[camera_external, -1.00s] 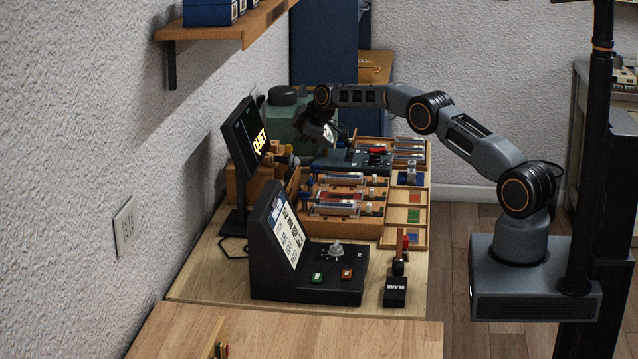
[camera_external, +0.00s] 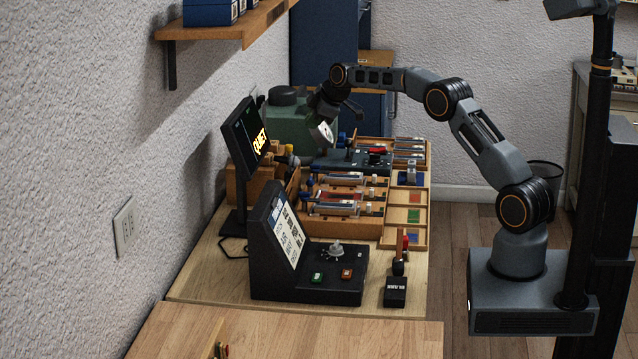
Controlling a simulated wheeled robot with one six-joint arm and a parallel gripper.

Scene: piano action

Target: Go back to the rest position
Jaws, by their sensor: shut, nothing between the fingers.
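My gripper (camera_external: 326,134) hangs at the end of my arm over the back part of the workbench (camera_external: 215,277). It is small in this view, but its fingers look shut and nothing hangs from it. It is in front of the green machine (camera_external: 287,124) and above the dark fixture with a red part (camera_external: 377,151). A gap to the fixture seems to show, but I cannot tell its size.
A black screen reading QUIET (camera_external: 246,140) stands left of my gripper. A black control console (camera_external: 300,262), wooden trays (camera_external: 352,228) and a small black block (camera_external: 395,292) occupy the bench. A shelf (camera_external: 222,32) juts from the left wall. Open floor lies right of the bench.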

